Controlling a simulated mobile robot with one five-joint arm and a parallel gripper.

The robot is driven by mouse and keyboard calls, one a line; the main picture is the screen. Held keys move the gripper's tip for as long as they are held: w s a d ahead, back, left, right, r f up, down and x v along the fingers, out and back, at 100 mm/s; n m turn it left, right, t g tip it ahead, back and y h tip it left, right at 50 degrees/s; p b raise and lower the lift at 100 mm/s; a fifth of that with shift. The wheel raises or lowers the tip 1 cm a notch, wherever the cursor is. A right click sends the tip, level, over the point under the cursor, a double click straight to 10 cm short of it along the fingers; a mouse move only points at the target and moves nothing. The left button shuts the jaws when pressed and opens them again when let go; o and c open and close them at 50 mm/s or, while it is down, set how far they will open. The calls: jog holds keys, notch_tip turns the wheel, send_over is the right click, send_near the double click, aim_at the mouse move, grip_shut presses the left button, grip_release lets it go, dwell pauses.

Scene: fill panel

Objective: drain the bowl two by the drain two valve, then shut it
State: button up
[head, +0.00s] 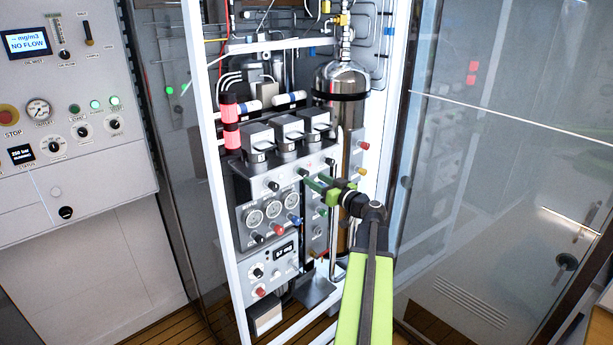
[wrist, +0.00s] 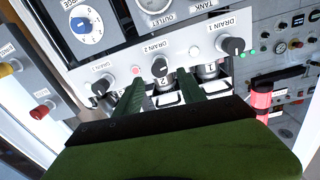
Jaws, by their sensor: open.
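The drain two valve is a black knob (wrist: 160,67) under its "DRAIN 2" label in the wrist view, with a small pinkish lamp beside it. My gripper (wrist: 161,77) is open, its two green fingers pointing at the panel on either side of this knob. I cannot tell whether they touch it. The knob's pointer direction is not clear. Bowl two (wrist: 164,84), marked "2", shows just below the knob, partly behind my gripper. In the head view my gripper (head: 310,181) is at the drain panel, and bowl two (head: 287,145) hangs under the middle grey block. Its liquid level is not readable.
The drain one knob (wrist: 232,46) is to the right and the drain three knob (wrist: 100,86) to the left. Gauges (head: 272,208) and coloured knobs lie below. A white frame post (head: 214,190) and a glass door (head: 490,170) flank the panel.

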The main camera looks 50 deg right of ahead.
aim_at(307, 174)
jog(key=w, duration=0.5)
jog(key=shift+d, duration=0.3)
grip_shut()
